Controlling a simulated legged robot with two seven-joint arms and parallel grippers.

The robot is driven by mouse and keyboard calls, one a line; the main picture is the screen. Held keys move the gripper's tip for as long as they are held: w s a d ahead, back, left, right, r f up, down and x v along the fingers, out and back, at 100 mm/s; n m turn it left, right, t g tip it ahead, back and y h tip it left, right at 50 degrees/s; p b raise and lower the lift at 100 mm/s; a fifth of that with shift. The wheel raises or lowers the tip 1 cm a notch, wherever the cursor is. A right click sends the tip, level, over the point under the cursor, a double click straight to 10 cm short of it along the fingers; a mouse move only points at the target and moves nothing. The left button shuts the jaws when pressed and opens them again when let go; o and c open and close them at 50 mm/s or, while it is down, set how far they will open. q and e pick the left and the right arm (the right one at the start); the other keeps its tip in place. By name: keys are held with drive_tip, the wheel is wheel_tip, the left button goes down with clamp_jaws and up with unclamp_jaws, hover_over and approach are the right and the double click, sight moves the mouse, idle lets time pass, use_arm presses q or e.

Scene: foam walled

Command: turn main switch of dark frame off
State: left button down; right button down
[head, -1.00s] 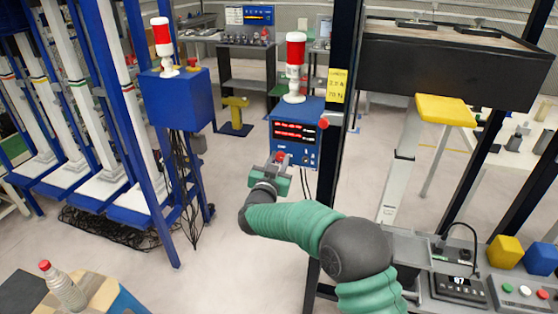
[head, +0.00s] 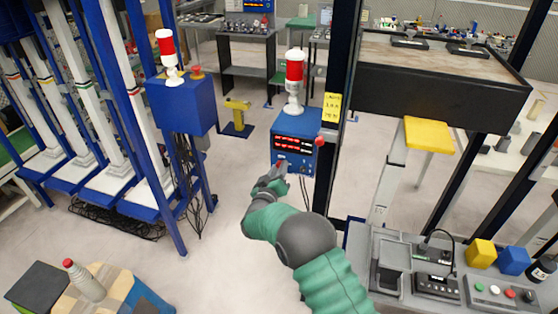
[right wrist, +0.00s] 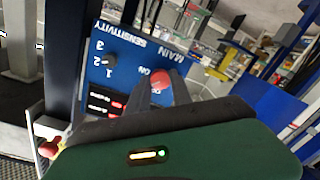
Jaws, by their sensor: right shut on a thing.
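The blue control box (head: 297,143) with red lit displays is mounted on the dark frame (head: 329,150). Its red main switch (head: 283,165) is low on the front face. In the right wrist view the red switch (right wrist: 160,79) sits between the dark fingers of my right gripper (right wrist: 162,90), beside white lettering with "MAIN" and "ON". My right gripper (head: 278,171) is shut on the switch; the fingers hide part of it and its exact setting cannot be read. My left gripper is not in view.
A second blue box (head: 182,103) is on the blue frame at left. Open floor lies between them.

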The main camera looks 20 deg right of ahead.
drive_tip(key=n+p, duration=0.1)
drive_tip(key=n, duration=0.1)
drive_tip(key=n+p, duration=0.2)
drive_tip(key=n, duration=0.1)
drive_tip(key=n+p, duration=0.2)
drive_tip(key=n, duration=0.1)
drive_tip(key=shift+a+f+g, duration=0.1)
drive_tip(key=shift+a+g, duration=0.15)
drive_tip(key=shift+g, duration=0.15)
drive_tip(key=shift+f+n, duration=0.1)
drive_tip(key=shift+n, duration=0.3)
drive_tip(key=c, duration=1.2)
unclamp_jaws()
drive_tip(key=shift+o, duration=0.4)
drive_tip(key=shift+w+a, duration=0.1)
